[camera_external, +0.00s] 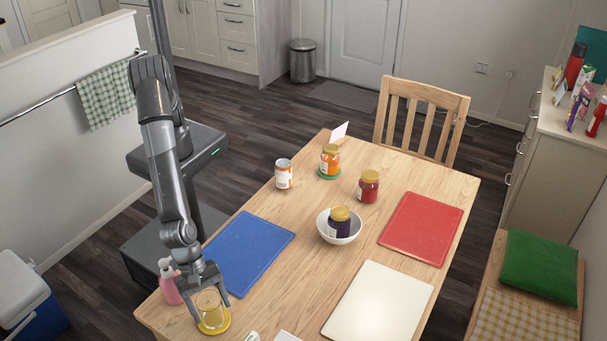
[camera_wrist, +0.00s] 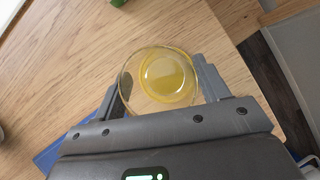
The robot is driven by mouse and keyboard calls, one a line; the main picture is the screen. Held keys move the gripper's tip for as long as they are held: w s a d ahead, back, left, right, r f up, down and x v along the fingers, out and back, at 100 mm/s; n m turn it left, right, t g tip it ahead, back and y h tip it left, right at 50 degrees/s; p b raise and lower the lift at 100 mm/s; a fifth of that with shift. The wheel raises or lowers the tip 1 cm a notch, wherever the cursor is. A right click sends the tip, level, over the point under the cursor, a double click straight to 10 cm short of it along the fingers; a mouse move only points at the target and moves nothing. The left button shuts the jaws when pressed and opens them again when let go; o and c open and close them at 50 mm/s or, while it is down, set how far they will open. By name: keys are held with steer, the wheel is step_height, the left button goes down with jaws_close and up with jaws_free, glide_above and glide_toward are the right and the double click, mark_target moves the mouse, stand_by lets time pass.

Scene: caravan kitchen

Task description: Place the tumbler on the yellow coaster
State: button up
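The tumbler (camera_external: 209,304) is a clear glass standing upright, with its base over the yellow coaster (camera_external: 213,328) at the table's near left corner. Whether the base touches the coaster is hard to see. In the wrist view the tumbler's round rim (camera_wrist: 127,98) lies between my fingers, and yellow shows through its base. My gripper (camera_external: 209,305) points down with one finger on each side of the tumbler, very close to the glass. I cannot tell whether the fingers press on it. The tumbler looks empty.
A pink bottle (camera_external: 171,283) stands just left of my gripper. A blue mat (camera_external: 247,252) lies behind it. A white board (camera_external: 378,305), a bowl (camera_external: 325,228) holding a dark jar, a red mat (camera_external: 421,228) and more jars are farther off. The table edge is close.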

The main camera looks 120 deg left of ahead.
steer(key=shift+o, duration=1.3)
steer(key=shift+r, duration=0.1)
steer(key=v, duration=1.2)
steer(key=s+a+r+n+y, duration=0.1)
steer(key=s+a+r+n, duration=0.1)
steer(key=a+r+n, duration=0.55)
steer(key=s+a+r+n+y, duration=0.15)
steer(key=a+r+n, duration=0.3)
steer(key=a, duration=0.55)
steer(key=s+a+r+n, duration=0.2)
steer(key=a+r+n, duration=0.3)
steer(key=a+n, duration=0.3)
steer(key=s+a+r+n, duration=0.1)
steer(key=s+a+n, duration=0.7)
steer(key=s+n, duration=0.2)
steer(key=s+a+r+n, duration=0.1)
steer(key=s+a+n, duration=0.7)
steer(key=s+n, duration=0.2)
steer(key=shift+s+r+n, duration=0.3)
steer(key=shift+s+r, duration=0.1)
steer(key=shift+s, duration=0.05)
